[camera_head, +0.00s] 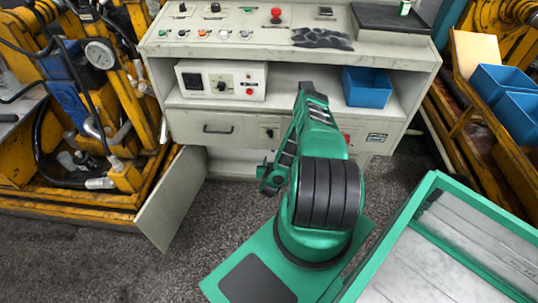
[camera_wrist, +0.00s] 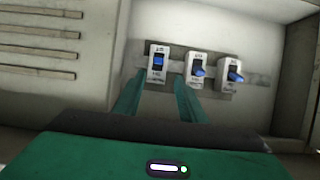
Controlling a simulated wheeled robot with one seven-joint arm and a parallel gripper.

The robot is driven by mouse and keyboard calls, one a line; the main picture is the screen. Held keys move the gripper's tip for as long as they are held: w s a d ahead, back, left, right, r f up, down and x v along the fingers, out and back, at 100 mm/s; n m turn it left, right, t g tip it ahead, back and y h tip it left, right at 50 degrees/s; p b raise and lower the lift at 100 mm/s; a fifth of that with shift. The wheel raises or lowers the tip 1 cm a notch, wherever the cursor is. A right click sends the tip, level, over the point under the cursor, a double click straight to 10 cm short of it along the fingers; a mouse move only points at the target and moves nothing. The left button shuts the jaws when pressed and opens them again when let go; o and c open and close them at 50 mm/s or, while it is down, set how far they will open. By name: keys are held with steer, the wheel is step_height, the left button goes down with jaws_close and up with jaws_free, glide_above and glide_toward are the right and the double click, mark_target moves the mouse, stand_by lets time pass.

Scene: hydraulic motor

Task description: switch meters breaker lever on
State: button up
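Three white breakers with blue levers sit in a row on a rail in the wrist view: left breaker (camera_wrist: 157,63), middle breaker (camera_wrist: 197,68) and right breaker (camera_wrist: 232,75). The left lever sits high and looks flat; the other two stick out lower. Their labels are too small to read, so I cannot tell which is for the meters. My gripper (camera_wrist: 160,76) is open and empty, one green finger on each side of the left breaker's lower part. Contact is unclear. In the head view my gripper (camera_head: 270,180) is at the cabinet's lower opening; the breakers are hidden there.
The grey control cabinet (camera_head: 215,112) has an open lower door (camera_head: 172,198) to the left of my arm. A blue bin (camera_head: 367,87) stands on its shelf. Yellow machinery (camera_head: 130,175) is at left; a green-framed table (camera_head: 400,235) is at right. Slats (camera_wrist: 40,45) line the wall left of the breakers.

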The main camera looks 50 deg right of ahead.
steer(key=x, duration=1)
steer(key=shift+d+f, duration=0.2)
steer(key=shift+d, duration=0.2)
steer(key=shift+w, duration=0.1)
jaws_close()
